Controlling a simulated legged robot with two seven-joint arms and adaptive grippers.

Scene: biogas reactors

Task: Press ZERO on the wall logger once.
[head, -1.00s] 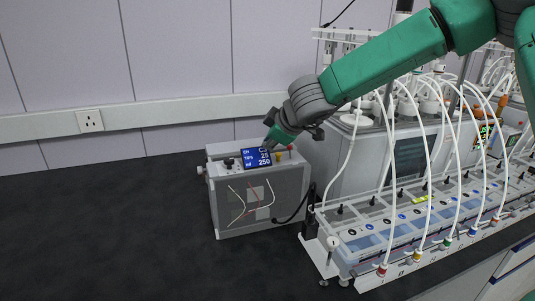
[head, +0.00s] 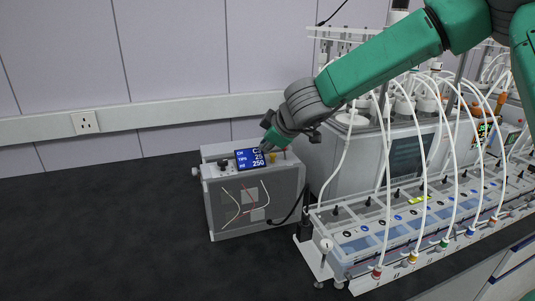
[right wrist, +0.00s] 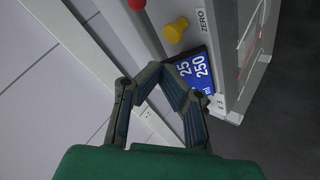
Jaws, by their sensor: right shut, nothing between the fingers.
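The logger (head: 253,198) is a grey box on the dark bench, with a lit blue display (head: 246,159) on its sloped top. In the right wrist view, a yellow button (right wrist: 176,30) sits beside a label reading ZERO (right wrist: 204,19). A red button (right wrist: 136,4) is at the top edge. My right gripper (head: 264,149) is over the display's right part, hiding some of its text. In the right wrist view its shut, empty fingertips (right wrist: 176,66) overlap the display's edge, short of the yellow button in the picture. Contact cannot be told. My left gripper is not in view.
A row of reactors with white tubes (head: 420,225) fills the right side of the bench, close to the logger. A wall socket (head: 86,122) is at the left. The bench top (head: 100,230) left of the logger is clear.

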